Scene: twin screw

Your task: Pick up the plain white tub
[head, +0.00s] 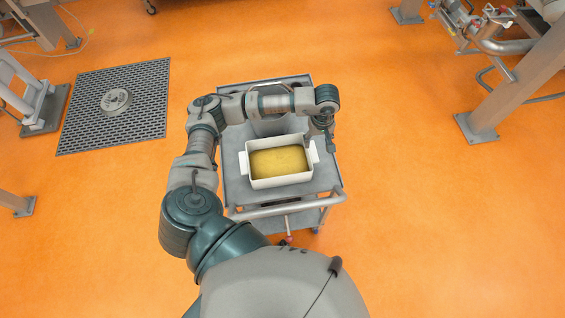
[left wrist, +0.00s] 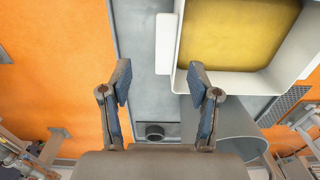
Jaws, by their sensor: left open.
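A white rectangular tub (head: 281,182) with yellow contents and side handles sits upright on a grey cart. In the left wrist view, the tub (left wrist: 240,82) fills the upper right, and its white handle (left wrist: 164,45) lies beyond the gap between my fingertips. My left gripper (head: 329,146) hangs from the arm beside the tub's right end in the head view. In the left wrist view, this gripper (left wrist: 161,82) is open and empty, with its fingers apart. It looks close to the handle but not around it. My right gripper is in neither view.
The cart (head: 234,186) has a push rail (head: 285,207) at its near side. A grey rounded container (head: 268,127) stands behind the tub, partly hidden by my arm. A floor grate (head: 85,119) lies left, and a metal post (head: 505,90) stands right. Orange floor around the cart is clear.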

